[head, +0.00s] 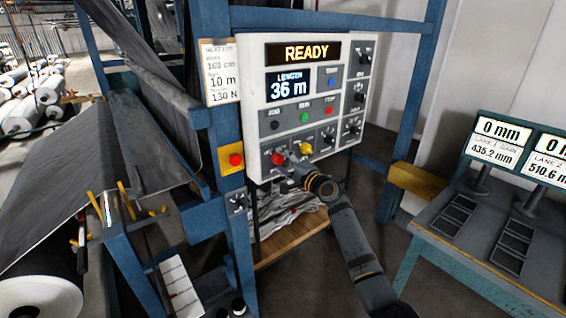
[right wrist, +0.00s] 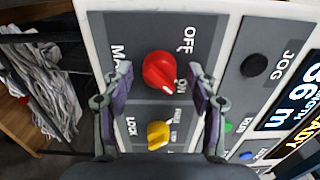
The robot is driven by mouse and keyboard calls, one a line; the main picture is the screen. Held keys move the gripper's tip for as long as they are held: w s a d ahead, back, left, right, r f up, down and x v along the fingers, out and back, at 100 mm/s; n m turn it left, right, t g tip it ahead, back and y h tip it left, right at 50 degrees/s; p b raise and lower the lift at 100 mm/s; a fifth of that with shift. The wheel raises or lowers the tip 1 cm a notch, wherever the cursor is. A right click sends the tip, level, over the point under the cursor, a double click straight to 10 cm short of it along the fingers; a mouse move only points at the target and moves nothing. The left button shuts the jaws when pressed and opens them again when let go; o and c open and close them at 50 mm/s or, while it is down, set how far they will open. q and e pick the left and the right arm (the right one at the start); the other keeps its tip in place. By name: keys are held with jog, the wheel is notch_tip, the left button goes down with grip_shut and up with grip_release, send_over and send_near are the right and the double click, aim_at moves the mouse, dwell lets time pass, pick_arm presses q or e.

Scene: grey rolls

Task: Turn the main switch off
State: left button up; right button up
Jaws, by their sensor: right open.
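The main switch is a red rotary knob (right wrist: 160,70) on a dark plate with OFF and ON marks. Its white pointer mark lies on the ON side. It also shows in the head view (head: 278,158) at the lower left of the white control panel (head: 257,100). My right gripper (right wrist: 160,77) is open, with one finger on each side of the red knob and gaps visible between. In the head view my right gripper (head: 288,166) is just in front of the panel's lower edge, partly covering the switch plate. My left gripper is not in view.
A yellow knob (right wrist: 159,133) marked LOCK sits beside the red one. A black JOG button (right wrist: 254,65) is nearby. A red button on a yellow box (head: 231,159) is left of the panel. A console with displays (head: 497,145) stands right.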

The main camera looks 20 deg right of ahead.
jog(key=c, duration=1.2)
jog(key=shift+f+n+b, duration=0.1)
jog(key=shift+n+b, duration=8.05)
jog(key=shift+n, duration=0.75)
jog(key=o, duration=1.2)
